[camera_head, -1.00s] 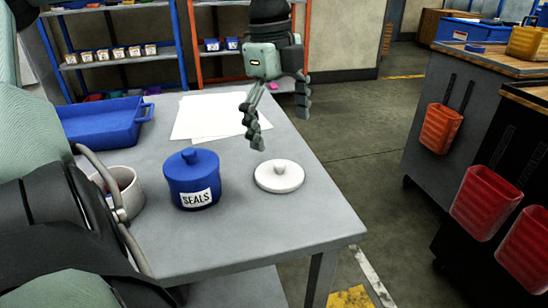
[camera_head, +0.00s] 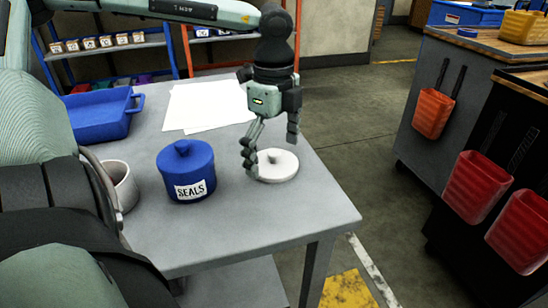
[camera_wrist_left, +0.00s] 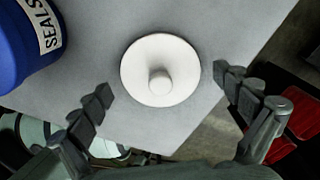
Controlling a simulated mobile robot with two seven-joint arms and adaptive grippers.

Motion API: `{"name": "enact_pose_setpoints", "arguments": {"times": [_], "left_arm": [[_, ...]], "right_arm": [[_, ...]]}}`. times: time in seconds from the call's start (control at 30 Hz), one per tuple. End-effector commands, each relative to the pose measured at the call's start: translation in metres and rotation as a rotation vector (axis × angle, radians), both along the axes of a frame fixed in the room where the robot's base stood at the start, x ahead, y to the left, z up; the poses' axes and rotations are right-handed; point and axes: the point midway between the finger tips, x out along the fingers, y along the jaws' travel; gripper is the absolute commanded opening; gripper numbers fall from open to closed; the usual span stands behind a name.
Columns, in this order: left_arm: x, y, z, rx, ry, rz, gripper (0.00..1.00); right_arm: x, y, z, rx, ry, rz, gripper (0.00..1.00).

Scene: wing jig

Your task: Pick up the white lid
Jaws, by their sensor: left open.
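The white lid (camera_head: 276,166) lies flat on the grey table, a round disc with a knob on top. In the left wrist view the lid (camera_wrist_left: 160,68) shows whole, just beyond and between the fingertips. My left gripper (camera_head: 270,150) is open, pointing down over the lid, with one finger in front of the lid's left part in the head view. In the left wrist view the gripper (camera_wrist_left: 162,80) has its fingers wide apart with nothing between them. My right gripper is not in view.
A blue tray (camera_head: 100,114) and white papers (camera_head: 208,104) lie further back. The table (camera_head: 260,222) is clear in front of the lid.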

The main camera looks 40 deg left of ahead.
Motion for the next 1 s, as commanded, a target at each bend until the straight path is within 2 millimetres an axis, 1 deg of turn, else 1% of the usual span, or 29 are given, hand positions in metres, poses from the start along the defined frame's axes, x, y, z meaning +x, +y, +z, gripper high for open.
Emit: {"name": "enact_pose_setpoints", "arguments": {"times": [0.13, 0.5, 0.53, 0.6, 0.7, 1.0], "left_arm": [[0.0001, 0.0000, 0.0002, 0.000, -0.001, 0.000, 0.99], [0.0000, 0.0002, -0.0001, 0.000, 0.000, 0.000, 0.53], [0.0000, 0.0002, -0.0003, 0.000, 0.000, 0.000, 0.50], [-0.0001, 0.0003, -0.0007, 0.000, 0.001, 0.000, 0.47], [-0.0003, 0.0004, -0.0014, 0.000, 0.001, 0.000, 0.46], [-0.0008, 0.0006, -0.0032, -0.001, 0.004, 0.001, 0.45]], "right_arm": [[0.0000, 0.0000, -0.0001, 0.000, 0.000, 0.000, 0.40], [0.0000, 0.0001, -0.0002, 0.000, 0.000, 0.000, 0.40], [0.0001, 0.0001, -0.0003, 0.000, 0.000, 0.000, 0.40], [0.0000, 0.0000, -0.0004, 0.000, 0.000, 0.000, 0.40], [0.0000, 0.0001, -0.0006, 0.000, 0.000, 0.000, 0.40], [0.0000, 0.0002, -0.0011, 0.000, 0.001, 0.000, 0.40]]}}
